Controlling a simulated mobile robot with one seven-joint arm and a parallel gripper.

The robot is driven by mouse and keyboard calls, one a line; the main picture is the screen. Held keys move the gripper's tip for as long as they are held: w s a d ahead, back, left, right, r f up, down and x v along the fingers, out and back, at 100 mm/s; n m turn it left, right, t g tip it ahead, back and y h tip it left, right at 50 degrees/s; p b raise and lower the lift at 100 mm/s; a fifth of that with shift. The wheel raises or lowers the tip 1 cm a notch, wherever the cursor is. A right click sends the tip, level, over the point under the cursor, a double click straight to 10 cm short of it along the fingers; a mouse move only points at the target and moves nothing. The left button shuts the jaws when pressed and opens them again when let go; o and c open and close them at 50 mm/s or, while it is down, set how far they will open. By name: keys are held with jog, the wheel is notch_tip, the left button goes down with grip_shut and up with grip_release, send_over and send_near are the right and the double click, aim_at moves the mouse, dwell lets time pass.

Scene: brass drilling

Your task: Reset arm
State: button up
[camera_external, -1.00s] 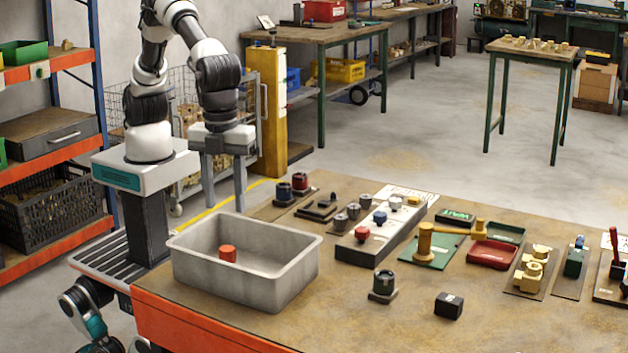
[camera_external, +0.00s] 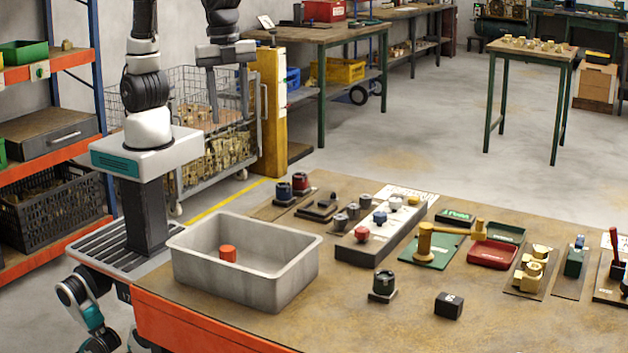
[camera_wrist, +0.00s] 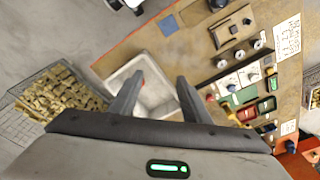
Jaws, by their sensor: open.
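My gripper (camera_external: 228,106) is high up behind the work table, with its two fingers pointing down. It is open and holds nothing. In the wrist view its fingers (camera_wrist: 155,95) stand apart, with the grey bin seen far below between them. The grey bin (camera_external: 285,285) sits on the near left of the table and holds a red cylinder (camera_external: 228,254). The upper part of my arm is cut off by the top of the external view.
The work table (camera_external: 330,325) carries a block with several knobs (camera_external: 375,245), a red tray (camera_external: 492,252), a green mat with a brass piece (camera_external: 430,255), and two dark small parts in front. A wire cart of brass pieces (camera_external: 230,150) stands behind my arm. Orange shelves (camera_external: 40,160) are at left.

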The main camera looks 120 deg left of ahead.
jog(key=s+a+r+n+t+p, duration=0.2)
jog(key=s+a+r+n, duration=0.2)
jog(key=s, duration=0.3)
jog(key=s+a+r+n+t+p, duration=0.2)
jog(key=s+a+r+n+p, duration=0.1)
jog(key=s+a, duration=0.4)
jog(key=shift+s+a+r+n+y, duration=0.2)
jog(key=shift+r+n+y, duration=0.1)
jog(key=shift+r+n, duration=0.1)
